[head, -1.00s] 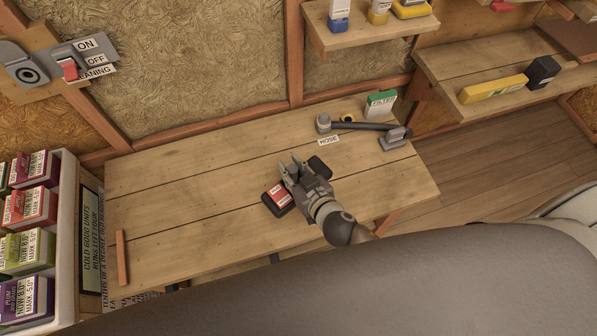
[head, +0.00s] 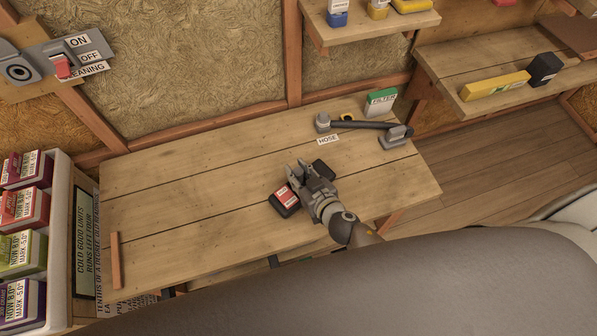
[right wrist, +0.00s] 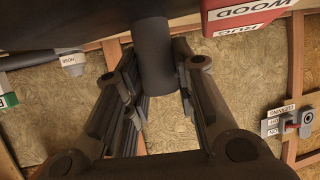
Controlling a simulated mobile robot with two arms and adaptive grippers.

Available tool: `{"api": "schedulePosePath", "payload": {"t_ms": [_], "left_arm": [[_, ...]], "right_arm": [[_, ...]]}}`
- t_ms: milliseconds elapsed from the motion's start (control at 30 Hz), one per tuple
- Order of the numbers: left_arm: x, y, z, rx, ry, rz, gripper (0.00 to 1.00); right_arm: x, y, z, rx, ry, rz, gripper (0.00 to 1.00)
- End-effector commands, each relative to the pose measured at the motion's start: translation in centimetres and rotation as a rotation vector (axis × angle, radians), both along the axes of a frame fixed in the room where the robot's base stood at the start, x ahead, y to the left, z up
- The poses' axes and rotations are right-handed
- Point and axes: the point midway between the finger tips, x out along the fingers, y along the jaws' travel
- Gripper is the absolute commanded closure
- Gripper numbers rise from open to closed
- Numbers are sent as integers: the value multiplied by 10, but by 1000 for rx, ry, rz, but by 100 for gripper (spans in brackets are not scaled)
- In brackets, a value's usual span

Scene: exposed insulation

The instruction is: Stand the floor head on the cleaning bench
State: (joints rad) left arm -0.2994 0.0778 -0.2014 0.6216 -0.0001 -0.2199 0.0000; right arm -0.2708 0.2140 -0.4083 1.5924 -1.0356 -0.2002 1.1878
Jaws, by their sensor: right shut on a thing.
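The floor head is a dark bar with a red block (head: 286,197) that carries white labels; its other black end (head: 323,168) shows beyond my gripper in the head view. In the right wrist view its dark round neck (right wrist: 155,60) stands between my fingers, and its red block (right wrist: 245,14) reads WOOD. My right gripper (head: 303,172) is shut on the neck, over the middle of the cleaning bench (head: 190,190). I cannot tell whether the floor head touches the bench top. My left gripper is not in view.
A grey hose (head: 360,125), its HOSE label (head: 328,140) and a green-and-white filter box (head: 381,102) are at the bench's back right. A wooden strip (head: 116,260) lies front left. The bench's left half is mostly clear. A bin of coloured boxes (head: 60,240) stands left.

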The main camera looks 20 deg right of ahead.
Motion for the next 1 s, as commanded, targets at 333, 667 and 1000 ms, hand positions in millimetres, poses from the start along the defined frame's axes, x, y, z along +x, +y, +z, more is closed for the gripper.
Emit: {"api": "schedulePosePath", "payload": {"t_ms": [333,667,1000], "left_arm": [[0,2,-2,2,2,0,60],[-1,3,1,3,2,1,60],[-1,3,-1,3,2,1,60]], "right_arm": [[0,0,-2,1,1,0,53],[-9,-1,3,1,3,0,53],[-65,-15,26,3,5,-2,53]]}}
